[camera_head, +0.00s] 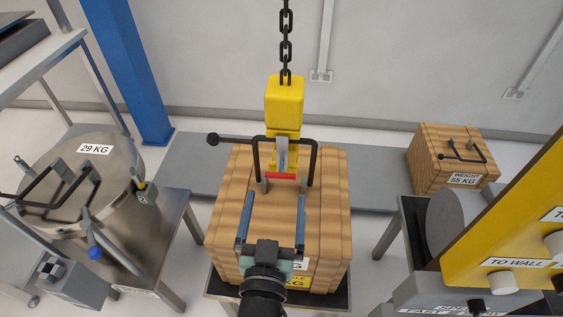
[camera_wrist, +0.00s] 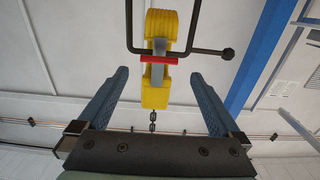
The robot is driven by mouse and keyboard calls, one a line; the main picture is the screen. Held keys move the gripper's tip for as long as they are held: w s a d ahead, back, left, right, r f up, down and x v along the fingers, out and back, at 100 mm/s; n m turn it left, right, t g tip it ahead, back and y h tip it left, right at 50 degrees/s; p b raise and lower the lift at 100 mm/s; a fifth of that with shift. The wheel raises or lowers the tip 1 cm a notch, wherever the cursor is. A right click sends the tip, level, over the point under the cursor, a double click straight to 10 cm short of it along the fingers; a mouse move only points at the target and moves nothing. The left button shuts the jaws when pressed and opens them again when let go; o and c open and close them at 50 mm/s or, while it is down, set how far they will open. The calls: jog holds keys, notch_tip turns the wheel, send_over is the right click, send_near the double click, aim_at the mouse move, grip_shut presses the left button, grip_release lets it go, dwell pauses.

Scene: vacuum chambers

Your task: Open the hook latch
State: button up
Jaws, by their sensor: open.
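A yellow hoist hook block (camera_head: 285,103) hangs from a dark chain above a wooden crate (camera_head: 228,205). Its grey hook with a red latch (camera_head: 279,176) sits at the crate's black handle (camera_head: 316,165), and the handle bar passes by the hook. In the wrist view the yellow block (camera_wrist: 160,28) shows with the red latch (camera_wrist: 159,60) across the grey hook, and the handle (camera_wrist: 129,25) around it. My gripper (camera_head: 274,194) is open and empty. Its two blue fingers are spread just on the near side of the hook, apart from the latch.
A metal drum (camera_head: 125,165) marked 29 KG stands on a stand at left. A smaller crate (camera_head: 440,175) marked 55 KG is at back right. A yellow panel (camera_head: 520,225) with knobs fills the right front. A blue column (camera_head: 130,70) rises at back left.

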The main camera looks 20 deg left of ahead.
aim_at(280, 173)
jog(key=x, duration=1)
jog(key=shift+w, duration=0.25)
grip_shut()
